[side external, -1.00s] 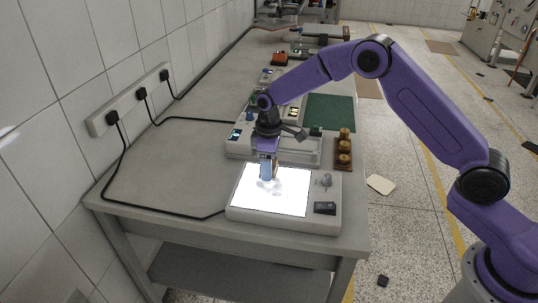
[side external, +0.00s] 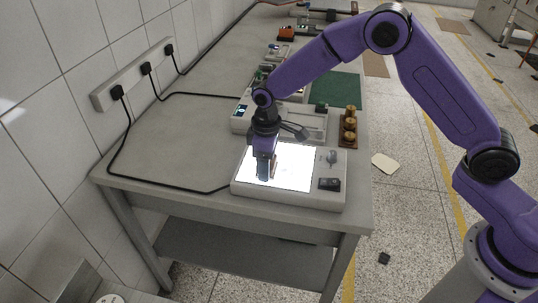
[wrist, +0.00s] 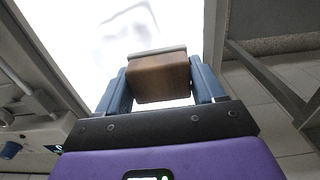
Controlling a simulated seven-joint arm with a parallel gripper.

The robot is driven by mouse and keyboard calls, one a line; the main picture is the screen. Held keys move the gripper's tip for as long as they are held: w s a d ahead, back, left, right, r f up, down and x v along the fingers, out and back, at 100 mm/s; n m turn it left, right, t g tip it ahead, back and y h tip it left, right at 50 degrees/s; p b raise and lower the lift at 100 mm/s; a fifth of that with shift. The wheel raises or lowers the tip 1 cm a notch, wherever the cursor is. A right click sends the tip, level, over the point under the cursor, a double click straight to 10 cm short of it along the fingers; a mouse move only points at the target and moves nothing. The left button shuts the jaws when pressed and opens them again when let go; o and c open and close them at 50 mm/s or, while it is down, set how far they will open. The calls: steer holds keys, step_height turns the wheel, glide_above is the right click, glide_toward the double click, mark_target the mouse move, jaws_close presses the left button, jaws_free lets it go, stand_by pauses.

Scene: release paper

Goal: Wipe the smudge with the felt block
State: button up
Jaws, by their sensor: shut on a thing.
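My gripper (side external: 266,174) points down over the left part of a lit white panel (side external: 297,165). It is shut on the felt block (wrist: 160,78), a brown wooden block with a pale grey layer along its far edge, held between blue fingers in the wrist view. The lit panel (wrist: 75,30) fills the top of that view. The smudge (wrist: 122,32) shows there as faint grey streaks just beyond the block. In the side view the arm hides much of the panel around the block. I cannot tell whether the block touches the panel.
The panel's pale housing (side external: 330,197) carries a dark box (side external: 329,184) at right. Brass weights in a wooden rack (side external: 349,128) and a green mat (side external: 335,88) lie behind. A black cable (side external: 112,165) runs along the left; the bench there is bare.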

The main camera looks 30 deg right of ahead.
mark_target(282, 178)
steer(key=shift+s+a, duration=0.6)
steer(key=shift+s, duration=0.05)
steer(key=shift+s+d, duration=0.8)
steer(key=shift+d, duration=0.05)
steer(key=shift+w+d, duration=3.75)
steer(key=shift+w, duration=0.05)
steer(key=shift+s+d, duration=0.7)
steer(key=shift+d, duration=0.1)
steer(key=shift+s+a, duration=3.75)
steer(key=shift+s+a+r, duration=0.1)
steer(key=shift+r, duration=0.05)
step_height(282, 178, up, 8)
